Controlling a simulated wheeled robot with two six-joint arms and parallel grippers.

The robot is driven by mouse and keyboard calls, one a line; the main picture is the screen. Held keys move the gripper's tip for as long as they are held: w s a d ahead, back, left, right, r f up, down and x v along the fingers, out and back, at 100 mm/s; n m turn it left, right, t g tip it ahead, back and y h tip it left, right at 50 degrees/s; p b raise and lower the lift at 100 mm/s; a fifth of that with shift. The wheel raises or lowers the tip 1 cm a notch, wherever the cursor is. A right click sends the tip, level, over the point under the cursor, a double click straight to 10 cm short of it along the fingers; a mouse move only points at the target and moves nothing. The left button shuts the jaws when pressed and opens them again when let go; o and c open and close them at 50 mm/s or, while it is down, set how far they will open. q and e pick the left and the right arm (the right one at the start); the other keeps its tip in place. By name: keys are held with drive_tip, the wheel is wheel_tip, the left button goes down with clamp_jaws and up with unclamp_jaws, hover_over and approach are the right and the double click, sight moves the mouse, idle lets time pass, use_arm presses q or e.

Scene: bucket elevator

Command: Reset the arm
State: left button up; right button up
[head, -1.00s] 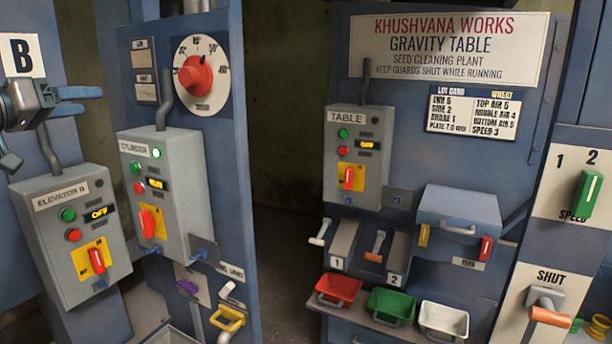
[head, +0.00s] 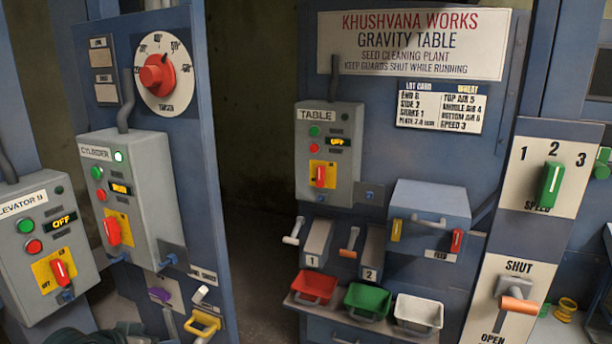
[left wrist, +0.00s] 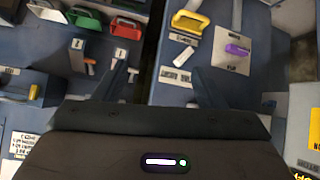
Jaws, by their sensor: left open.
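My left gripper (left wrist: 161,76) shows in the left wrist view with its two fingers apart and nothing between them. That view looks upside down onto the machine fronts. A yellow handle (left wrist: 190,22) and a purple knob (left wrist: 237,50) lie beyond the fingers, apart from them. In the head view the left gripper's jaws are not visible; only a dark part, seemingly of my arm, shows at the bottom left edge. My right gripper is in neither view.
The elevator box (head: 38,245), cylinder box (head: 130,200) and table box (head: 330,155) carry red switches. Red (head: 314,287), green (head: 368,301) and white (head: 418,312) bins stand below the gravity table. A dark open gap (head: 250,200) separates the panels.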

use_arm(q)
drive_tip(key=s+d+f+g+y, duration=0.1)
drive_tip(key=s+f+g, duration=0.1)
drive_tip(key=s+f, duration=0.6)
drive_tip(key=s+d+f+g+y, duration=0.1)
drive_tip(key=s+d+f+g, duration=0.15)
drive_tip(key=s, duration=0.85)
drive_tip(key=s+d+f+g+y, duration=0.1)
drive_tip(key=s+f+y, duration=0.1)
drive_tip(key=s+f, duration=0.6)
drive_tip(key=s+a+f+n+g+b, duration=0.1)
drive_tip(key=a+f, duration=0.1)
drive_tip(key=f, duration=1.3)
drive_tip(key=s+a+f+g, duration=0.1)
drive_tip(key=f, duration=1.4)
drive_tip(key=s+a+f, duration=0.1)
drive_tip(key=s+f, duration=1.7)
drive_tip(key=f, duration=0.1)
drive_tip(key=shift+s+a+f+g+b, duration=0.15)
drive_tip(key=shift+s+f+g+b, duration=0.2)
drive_tip(key=shift+s+b, duration=0.1)
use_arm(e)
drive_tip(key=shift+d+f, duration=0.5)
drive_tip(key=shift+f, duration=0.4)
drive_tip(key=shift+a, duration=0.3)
use_arm(q)
drive_tip(key=shift+w+a+n, duration=0.1)
drive_tip(key=shift+w+n, duration=0.05)
drive_tip(key=shift+n, duration=0.15)
